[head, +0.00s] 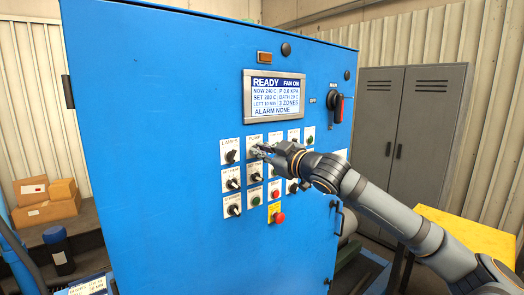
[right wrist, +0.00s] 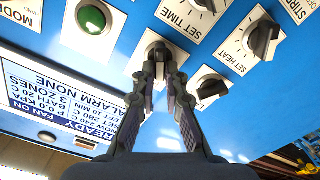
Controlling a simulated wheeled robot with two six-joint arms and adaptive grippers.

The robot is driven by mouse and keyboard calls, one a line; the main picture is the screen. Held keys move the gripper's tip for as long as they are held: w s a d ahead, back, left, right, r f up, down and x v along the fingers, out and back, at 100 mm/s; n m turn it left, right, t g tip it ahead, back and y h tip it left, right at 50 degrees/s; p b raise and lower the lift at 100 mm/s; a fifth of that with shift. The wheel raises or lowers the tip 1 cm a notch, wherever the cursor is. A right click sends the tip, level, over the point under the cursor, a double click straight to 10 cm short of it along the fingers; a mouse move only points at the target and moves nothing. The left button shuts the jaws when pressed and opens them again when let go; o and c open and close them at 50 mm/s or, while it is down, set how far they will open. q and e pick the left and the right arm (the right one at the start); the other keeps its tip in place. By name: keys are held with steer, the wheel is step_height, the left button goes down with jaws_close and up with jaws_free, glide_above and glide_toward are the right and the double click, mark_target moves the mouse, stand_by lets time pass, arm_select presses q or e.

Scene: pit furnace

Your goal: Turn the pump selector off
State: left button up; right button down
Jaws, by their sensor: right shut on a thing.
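The pump selector (right wrist: 160,47) is a small knob on a white plate on the blue control cabinet (head: 150,110). In the head view its plate (head: 254,138) reads PUMP, in the top row of controls. My right gripper (head: 257,152) reaches it from the right and covers most of the knob. In the right wrist view the jaws (right wrist: 159,65) are shut on the knob, one finger on each side. The fingers hide much of it, so I cannot tell which position it points to. My left gripper is not in view.
The lamps knob (head: 231,156) is just left, with set heat (right wrist: 263,40) and set time (right wrist: 203,5) knobs close by. A green button (right wrist: 92,18) is on the other side. A red stop button (head: 278,217) is below. The display (head: 276,96) reads READY, FAN ON, ALARM NONE.

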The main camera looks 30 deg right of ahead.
mark_target(254, 112)
stand_by(0.3)
steer(key=c, duration=1.4)
jaws_free()
step_height(254, 112, up, 10)
steer(key=shift+r, duration=0.1)
